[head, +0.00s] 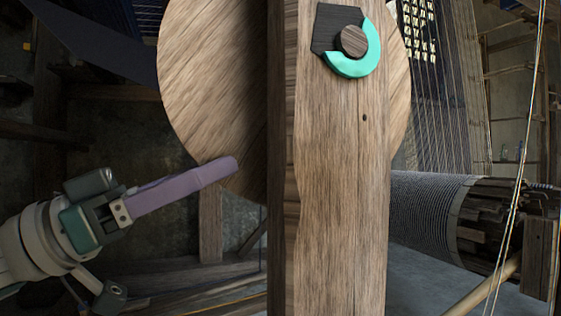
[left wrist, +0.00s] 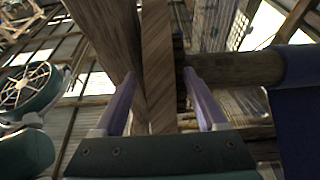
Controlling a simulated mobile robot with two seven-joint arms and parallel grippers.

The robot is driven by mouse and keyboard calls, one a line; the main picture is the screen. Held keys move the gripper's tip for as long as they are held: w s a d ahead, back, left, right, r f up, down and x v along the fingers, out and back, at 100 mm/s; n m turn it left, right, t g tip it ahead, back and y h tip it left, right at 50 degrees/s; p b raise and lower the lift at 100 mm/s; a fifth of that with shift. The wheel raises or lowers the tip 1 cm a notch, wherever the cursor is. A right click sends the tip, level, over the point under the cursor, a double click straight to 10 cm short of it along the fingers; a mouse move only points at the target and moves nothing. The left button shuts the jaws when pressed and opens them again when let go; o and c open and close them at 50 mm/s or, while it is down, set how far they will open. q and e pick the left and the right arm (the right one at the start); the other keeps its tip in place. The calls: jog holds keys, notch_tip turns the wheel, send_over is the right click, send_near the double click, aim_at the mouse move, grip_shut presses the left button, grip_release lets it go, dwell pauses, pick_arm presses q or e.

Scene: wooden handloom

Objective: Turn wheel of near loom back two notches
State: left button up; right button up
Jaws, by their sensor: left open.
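The wheel (head: 205,80) is a large plain wooden disc behind a thick upright wooden post (head: 340,210). A round wooden axle end (head: 354,41) shows on the post, with a turquoise curved piece (head: 362,68) and a dark block around it. My left gripper (head: 231,166) has purple fingers and reaches the wheel's lower left rim in the head view; its far finger is hidden. In the left wrist view the fingers are apart, with the wheel's edge (left wrist: 158,65) upright between them. Contact cannot be told. My right gripper is not in view.
Right of the post is a roll of striped cloth (head: 430,215) below stretched warp threads (head: 440,110). A pale pole and thin cords stand at the far right. Low beams lie below the wheel. The space left of the wheel looks dark and mostly clear.

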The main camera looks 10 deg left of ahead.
pick_arm(q)
jog(key=shift+x, duration=0.95)
jog(key=shift+c, duration=0.4)
grip_shut()
dwell(0.3)
